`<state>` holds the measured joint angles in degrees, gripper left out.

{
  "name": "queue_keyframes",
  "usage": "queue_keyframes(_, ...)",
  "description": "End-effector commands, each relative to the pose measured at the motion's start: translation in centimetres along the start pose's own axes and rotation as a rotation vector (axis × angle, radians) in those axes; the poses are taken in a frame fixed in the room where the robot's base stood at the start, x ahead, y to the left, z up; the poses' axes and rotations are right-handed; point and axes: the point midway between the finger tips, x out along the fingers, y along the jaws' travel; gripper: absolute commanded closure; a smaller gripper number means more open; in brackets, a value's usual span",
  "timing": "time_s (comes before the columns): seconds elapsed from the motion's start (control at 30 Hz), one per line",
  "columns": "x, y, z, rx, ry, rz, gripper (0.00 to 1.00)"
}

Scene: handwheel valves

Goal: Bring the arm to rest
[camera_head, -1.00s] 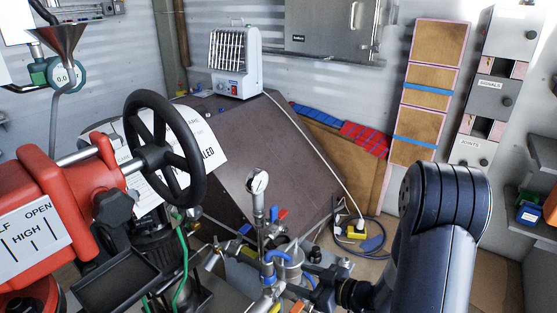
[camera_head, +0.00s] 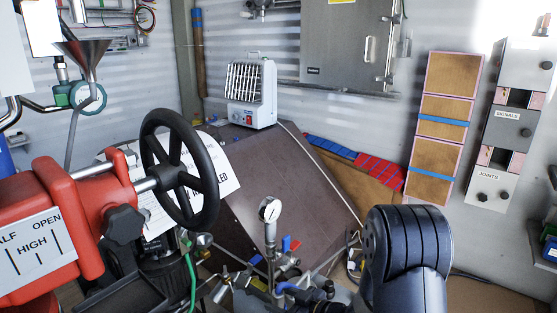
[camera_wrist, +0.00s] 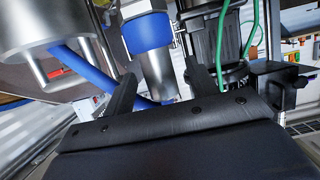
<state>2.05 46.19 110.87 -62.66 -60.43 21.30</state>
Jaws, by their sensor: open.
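In the wrist view my gripper (camera_wrist: 160,82) has its two dark fingers spread apart. A metal cylinder with a blue band (camera_wrist: 148,34) shows beyond the gap between them. A blue bar (camera_wrist: 82,68) runs slantwise behind the left finger; I cannot tell how far off it is. Nothing is visibly held. In the head view my dark, rounded arm link (camera_head: 408,250) stands at the lower right; my gripper is not visible there. The black handwheel (camera_head: 180,168) on the red valve body (camera_head: 60,215) is at the left, apart from that link.
A heater (camera_head: 251,92) sits at the back by a brown panel (camera_head: 270,170). Green cable (camera_wrist: 251,30) shows in the wrist view.

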Motion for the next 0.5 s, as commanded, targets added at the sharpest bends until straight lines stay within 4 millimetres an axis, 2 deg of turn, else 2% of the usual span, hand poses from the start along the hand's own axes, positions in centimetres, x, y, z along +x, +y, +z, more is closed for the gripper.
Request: queue_keyframes(0.5, -0.16, 0.05, 0.75, 0.001, -0.001, 0.001, 0.45)
